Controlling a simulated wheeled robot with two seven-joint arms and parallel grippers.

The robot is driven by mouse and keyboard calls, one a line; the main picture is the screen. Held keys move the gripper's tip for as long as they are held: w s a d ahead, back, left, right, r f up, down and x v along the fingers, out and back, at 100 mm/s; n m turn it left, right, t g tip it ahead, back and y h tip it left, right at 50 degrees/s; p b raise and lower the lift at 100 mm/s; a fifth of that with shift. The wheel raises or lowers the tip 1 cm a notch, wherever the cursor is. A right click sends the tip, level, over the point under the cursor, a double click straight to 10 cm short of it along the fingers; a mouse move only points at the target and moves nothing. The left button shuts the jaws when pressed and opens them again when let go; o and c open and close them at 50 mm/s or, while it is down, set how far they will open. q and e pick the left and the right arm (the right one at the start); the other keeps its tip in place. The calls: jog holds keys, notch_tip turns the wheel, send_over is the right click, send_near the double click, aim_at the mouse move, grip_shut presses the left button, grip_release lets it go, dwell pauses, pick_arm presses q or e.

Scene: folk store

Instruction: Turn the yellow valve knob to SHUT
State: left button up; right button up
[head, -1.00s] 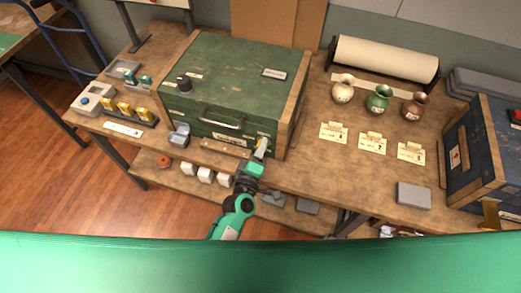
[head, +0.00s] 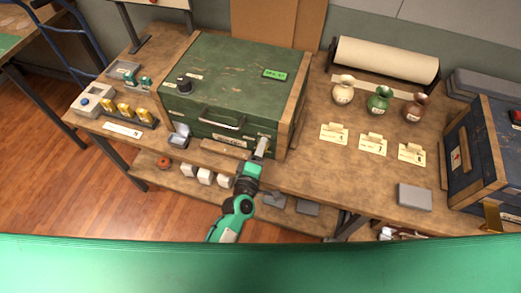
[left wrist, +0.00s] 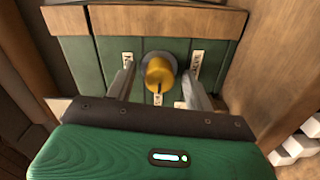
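The yellow valve knob (left wrist: 159,74) sticks out of the green front panel in the left wrist view. A dark mark shows on its lower side. Small white labels lie left of, right of and below it, too small to read. My left gripper (head: 262,148) is at the chest's front, near its right end. In the left wrist view its two grey fingers stand on either side of the knob with gaps; the gripper is open. In the head view the knob is mostly hidden by the gripper. My right gripper is not in view.
The green chest (head: 225,75) has a front handle (head: 220,119), a black top knob (head: 184,82) and a green-lit display (head: 275,74). Three vases, cards and a blue crate (head: 485,150) stand to the right on the workbench (head: 300,180). White blocks lie on the lower shelf.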

pick_arm(q)
jog(key=b+v, duration=0.3)
jog(key=v, duration=1)
jog(key=shift+s, duration=0.4)
jog(key=shift+a+r, duration=0.1)
